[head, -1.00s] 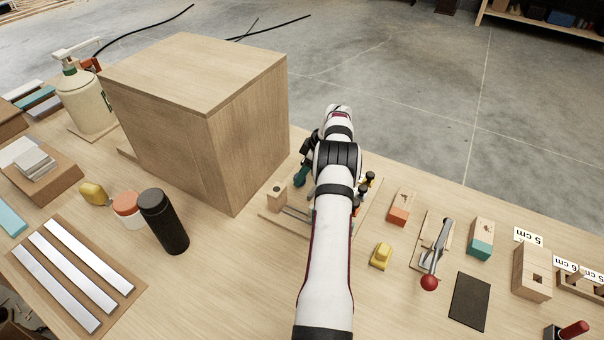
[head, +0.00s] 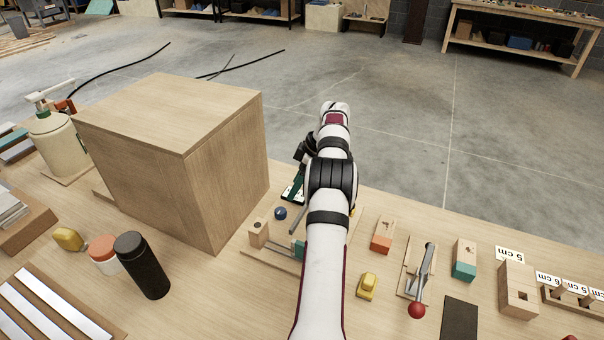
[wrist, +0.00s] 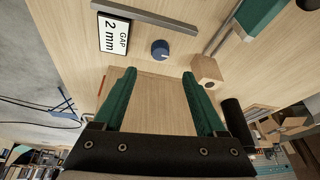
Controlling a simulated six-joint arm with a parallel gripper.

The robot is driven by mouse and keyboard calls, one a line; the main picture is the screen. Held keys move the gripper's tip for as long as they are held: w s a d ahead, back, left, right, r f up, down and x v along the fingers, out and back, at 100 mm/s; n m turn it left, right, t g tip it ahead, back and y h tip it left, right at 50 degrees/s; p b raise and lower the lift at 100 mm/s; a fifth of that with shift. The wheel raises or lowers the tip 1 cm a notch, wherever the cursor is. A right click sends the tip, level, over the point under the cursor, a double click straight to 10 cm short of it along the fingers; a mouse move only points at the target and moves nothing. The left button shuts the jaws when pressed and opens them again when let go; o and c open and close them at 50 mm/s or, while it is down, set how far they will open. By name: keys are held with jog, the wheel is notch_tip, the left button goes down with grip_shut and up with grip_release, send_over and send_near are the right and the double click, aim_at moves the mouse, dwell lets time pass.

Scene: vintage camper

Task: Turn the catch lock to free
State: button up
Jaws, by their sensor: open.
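A round blue knob (wrist: 160,50), which may be the catch lock, sits on the wooden surface in the wrist view. It also shows left of my arm in the head view (head: 280,213). No clear lock or free marking is readable on it. My gripper (wrist: 158,74) is open, with two green fingers spread and nothing between them. In the picture the knob lies just beyond the fingertips and between their lines, apart from them. In the head view my arm hides part of the fixture beside the knob.
A card reading "GAP 2 mm" (wrist: 114,35) and a grey bar (wrist: 145,17) lie near the knob. A small wooden block with a hole (head: 258,233) stands close by. A large wooden box (head: 180,160) is to the left. A red-knobbed lever (head: 417,309) is to the right.

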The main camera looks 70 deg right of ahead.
jog(key=v, duration=0.5)
